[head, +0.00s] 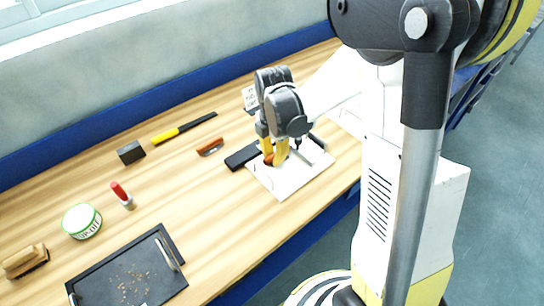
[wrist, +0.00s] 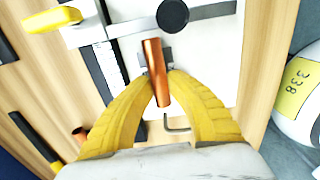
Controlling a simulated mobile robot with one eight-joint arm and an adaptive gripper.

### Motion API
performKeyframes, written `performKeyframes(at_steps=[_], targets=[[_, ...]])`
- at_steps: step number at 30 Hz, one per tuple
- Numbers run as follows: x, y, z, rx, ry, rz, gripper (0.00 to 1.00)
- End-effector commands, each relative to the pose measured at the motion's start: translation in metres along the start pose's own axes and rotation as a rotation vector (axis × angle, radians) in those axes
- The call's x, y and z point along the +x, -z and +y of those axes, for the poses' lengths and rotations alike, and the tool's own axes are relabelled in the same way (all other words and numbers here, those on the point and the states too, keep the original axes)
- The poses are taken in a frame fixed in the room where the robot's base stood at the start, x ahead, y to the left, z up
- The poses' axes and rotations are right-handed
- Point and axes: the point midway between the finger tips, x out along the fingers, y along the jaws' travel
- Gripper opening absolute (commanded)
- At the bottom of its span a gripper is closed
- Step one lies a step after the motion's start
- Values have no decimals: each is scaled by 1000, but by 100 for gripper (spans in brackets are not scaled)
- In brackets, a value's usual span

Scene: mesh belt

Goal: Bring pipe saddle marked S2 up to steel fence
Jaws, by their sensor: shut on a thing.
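My gripper (wrist: 161,88) is shut on a copper-coloured pipe saddle (wrist: 155,62), held between its yellow fingertips over a white board (wrist: 205,60). In the head view my gripper (head: 273,160) is low over the board (head: 290,182), and only a bit of the held saddle (head: 268,160) shows. No S2 mark is readable. A grey bar, apparently the steel fence (wrist: 208,13), crosses the board just beyond the saddle's far end. I cannot tell whether they touch. A second copper-coloured piece (head: 210,147) lies on the table left of the board; it shows partly in the wrist view (wrist: 79,135).
A hex key (wrist: 177,126) lies near the fingers and a dark round knob (wrist: 172,14) stands beyond the saddle. Further left are a yellow-black tool (head: 184,127), dark block (head: 130,152), red marker (head: 121,194), tin (head: 81,221), brush (head: 25,261) and black tray (head: 176,285).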

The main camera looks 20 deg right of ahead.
Motion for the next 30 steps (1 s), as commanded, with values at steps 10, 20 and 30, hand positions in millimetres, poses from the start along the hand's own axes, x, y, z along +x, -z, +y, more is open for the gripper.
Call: performKeyframes(at_steps=[10, 20, 30], targets=[[0, -5, 0, 0, 0, 0, 0], [0, -8, 0, 0, 0, 0, 41], [-3, -8, 0, 0, 0, 0, 41]])
